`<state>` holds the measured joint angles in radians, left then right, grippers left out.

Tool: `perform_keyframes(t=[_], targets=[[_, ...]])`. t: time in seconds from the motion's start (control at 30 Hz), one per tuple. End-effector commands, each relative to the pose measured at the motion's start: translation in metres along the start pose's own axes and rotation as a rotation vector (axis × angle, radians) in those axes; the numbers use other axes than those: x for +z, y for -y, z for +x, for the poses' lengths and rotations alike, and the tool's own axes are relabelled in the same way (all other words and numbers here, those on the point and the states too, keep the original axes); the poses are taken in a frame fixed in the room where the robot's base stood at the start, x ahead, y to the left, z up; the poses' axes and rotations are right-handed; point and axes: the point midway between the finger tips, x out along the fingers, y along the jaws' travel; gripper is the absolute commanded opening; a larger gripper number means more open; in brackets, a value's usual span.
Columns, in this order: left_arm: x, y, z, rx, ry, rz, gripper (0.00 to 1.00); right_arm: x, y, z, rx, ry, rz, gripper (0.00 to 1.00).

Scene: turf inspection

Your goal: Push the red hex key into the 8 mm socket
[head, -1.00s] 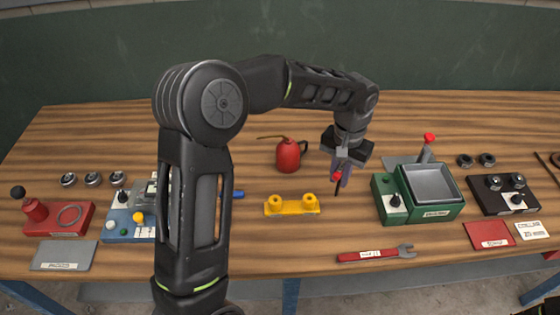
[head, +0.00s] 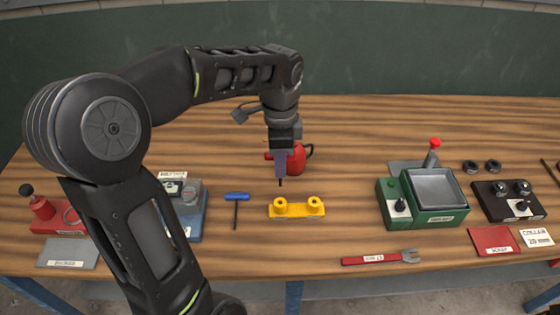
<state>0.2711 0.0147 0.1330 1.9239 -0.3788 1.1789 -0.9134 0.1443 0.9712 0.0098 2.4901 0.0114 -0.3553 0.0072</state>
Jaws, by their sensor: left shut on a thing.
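My left gripper (head: 281,168) is shut on the red hex key, pointing down above the yellow block. The key's dark shaft tip (head: 281,183) shows below the fingers; its red handle is mostly hidden by the gripper. The yellow block (head: 297,212) stands on the bench with two round sockets. The tip is over the left socket (head: 280,205), with a small gap seemingly between them. The right socket (head: 314,202) is clear. I cannot read which socket is 8 mm. My right gripper is not in view.
A blue-handled hex key (head: 236,197) is left of the block. A red oil can (head: 302,160) stands close behind the gripper. A red wrench (head: 380,258) lies in front, right of the block. A green machine (head: 430,212) stands to the right.

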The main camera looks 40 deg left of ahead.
Motion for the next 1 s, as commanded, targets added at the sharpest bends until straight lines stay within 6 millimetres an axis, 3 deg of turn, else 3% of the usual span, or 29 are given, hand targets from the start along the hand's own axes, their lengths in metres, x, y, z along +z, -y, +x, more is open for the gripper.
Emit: perform_keyframes(t=[0.47, 1.0], targets=[[0.001, 0.0, 0.004, 0.001, 0.0, 0.005, 0.0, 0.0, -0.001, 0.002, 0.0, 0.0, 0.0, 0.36], [0.001, 0.0, 0.049, 0.001, 0.0, 0.004, 0.0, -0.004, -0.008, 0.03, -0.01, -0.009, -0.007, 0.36]])
